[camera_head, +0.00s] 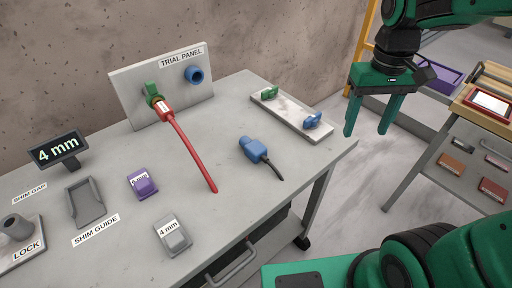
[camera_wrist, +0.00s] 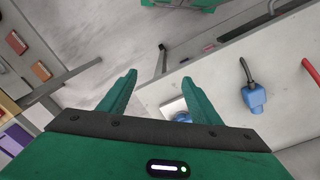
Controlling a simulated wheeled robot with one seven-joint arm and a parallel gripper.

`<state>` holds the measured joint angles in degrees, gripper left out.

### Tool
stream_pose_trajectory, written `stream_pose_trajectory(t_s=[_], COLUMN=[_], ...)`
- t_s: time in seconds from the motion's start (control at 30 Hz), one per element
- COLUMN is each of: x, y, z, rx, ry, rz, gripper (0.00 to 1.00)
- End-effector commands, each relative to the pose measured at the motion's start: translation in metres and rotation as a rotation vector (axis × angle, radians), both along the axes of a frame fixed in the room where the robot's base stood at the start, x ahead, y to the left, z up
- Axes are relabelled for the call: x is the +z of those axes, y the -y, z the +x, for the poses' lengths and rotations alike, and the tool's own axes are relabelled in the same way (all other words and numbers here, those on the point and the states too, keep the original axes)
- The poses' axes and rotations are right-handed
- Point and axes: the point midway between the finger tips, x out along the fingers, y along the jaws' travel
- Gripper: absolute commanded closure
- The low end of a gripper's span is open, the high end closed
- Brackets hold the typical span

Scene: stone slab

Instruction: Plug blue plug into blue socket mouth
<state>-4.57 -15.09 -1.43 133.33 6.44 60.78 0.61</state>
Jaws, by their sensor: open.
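The blue plug (camera_head: 254,148) lies on the grey table near its right side, with a short dark cable trailing to the lower right. It also shows in the wrist view (camera_wrist: 254,97), right of my fingers. The blue socket mouth (camera_head: 195,75) is a round ring on the upright trial panel (camera_head: 125,87) at the back; nothing is in it. My gripper (camera_head: 370,118) is open and empty, hanging with fingers down past the table's right edge, apart from the plug. Its fingers (camera_wrist: 159,92) also show in the wrist view.
A pale plate (camera_head: 290,113) with green and blue clips lies at the right rear. A purple block (camera_head: 142,184), a 4 mm block (camera_head: 172,236) and a shim guide (camera_head: 85,201) stand left.

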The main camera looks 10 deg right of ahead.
Motion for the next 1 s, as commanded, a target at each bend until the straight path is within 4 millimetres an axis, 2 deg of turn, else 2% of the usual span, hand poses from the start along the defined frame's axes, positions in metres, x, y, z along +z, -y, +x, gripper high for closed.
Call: stream_pose_trajectory(t_s=[0.03, 0.1, 0.2, 0.3, 0.4, 0.5, 0.57, 0.8, 1.0], x=[0.001, 0.002, 0.001, -0.001, -0.003, -0.006, -0.011, -0.046, -0.060], y=[-0.036, -0.084, -0.152, -0.207, -0.243, -0.261, -0.264, -0.263, -0.261], z=[0.022, 0.045, 0.062, 0.068, 0.067, 0.066, 0.065, 0.066, 0.066], rx=[0.109, 0.239, 0.403, 0.527, 0.605, 0.644, 0.653, 0.651, 0.649], ry=[-0.005, -0.007, -0.010, -0.014, -0.018, -0.021, -0.022, -0.023, -0.021], rz=[-0.002, 0.001, 0.012, 0.026, 0.037, 0.043, 0.044, 0.044, 0.044], gripper=[0.42, 0.42, 0.42, 0.42, 0.42, 0.42, 0.42, 0.42, 0.42])
